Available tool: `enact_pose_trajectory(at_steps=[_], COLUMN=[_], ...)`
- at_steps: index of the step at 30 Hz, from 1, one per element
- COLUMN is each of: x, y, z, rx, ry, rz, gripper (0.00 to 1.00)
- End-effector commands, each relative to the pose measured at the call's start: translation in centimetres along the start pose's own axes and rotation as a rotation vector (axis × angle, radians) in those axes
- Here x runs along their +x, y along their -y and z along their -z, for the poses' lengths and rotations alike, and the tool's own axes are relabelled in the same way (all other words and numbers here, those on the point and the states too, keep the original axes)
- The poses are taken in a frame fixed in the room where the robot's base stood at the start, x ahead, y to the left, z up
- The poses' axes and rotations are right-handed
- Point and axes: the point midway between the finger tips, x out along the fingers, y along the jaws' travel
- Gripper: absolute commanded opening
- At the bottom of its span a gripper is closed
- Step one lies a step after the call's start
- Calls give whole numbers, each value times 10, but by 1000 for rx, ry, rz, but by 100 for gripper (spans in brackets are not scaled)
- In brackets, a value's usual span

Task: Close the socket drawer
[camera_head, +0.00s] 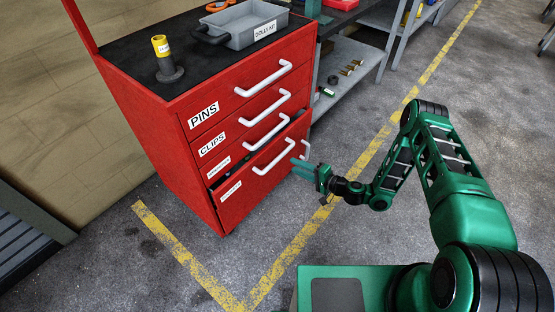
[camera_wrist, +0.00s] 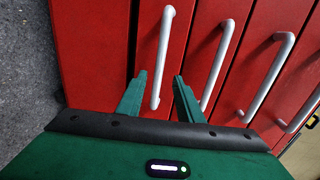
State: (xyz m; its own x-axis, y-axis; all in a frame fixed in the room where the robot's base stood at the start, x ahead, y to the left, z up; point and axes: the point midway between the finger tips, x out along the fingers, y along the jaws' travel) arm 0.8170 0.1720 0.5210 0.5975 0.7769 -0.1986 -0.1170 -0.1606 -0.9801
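The red drawer cabinet (camera_head: 180,140) stands at left centre in the head view. Its bottom drawer (camera_head: 232,208) stands partly open, with a dark gap above its front and dark contents inside. Its label is too small to read, so I cannot tell whether it says sockets. My gripper (camera_head: 297,167) is at the right end of the bottom drawer's front, fingers pointing left towards it. In the wrist view my gripper (camera_wrist: 160,76) is open, and a white handle (camera_wrist: 163,50) shows between the fingers. I cannot tell whether they touch it.
The drawers labelled PINS (camera_head: 203,115) and CLIPS (camera_head: 212,143) look shut. A grey tray (camera_head: 244,22) and a yellow-topped tool (camera_head: 163,58) stand on the cabinet. Grey shelving (camera_head: 350,62) stands beyond its right side. The floor in front, with yellow lines (camera_head: 290,257), is clear.

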Motion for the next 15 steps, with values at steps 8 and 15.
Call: enact_pose_trajectory(at_steps=[8,15], x=[24,68], y=[-2,-2], z=[-2,-2], rx=[5,3], ry=[-5,-4], rz=[4,4], gripper=[33,33])
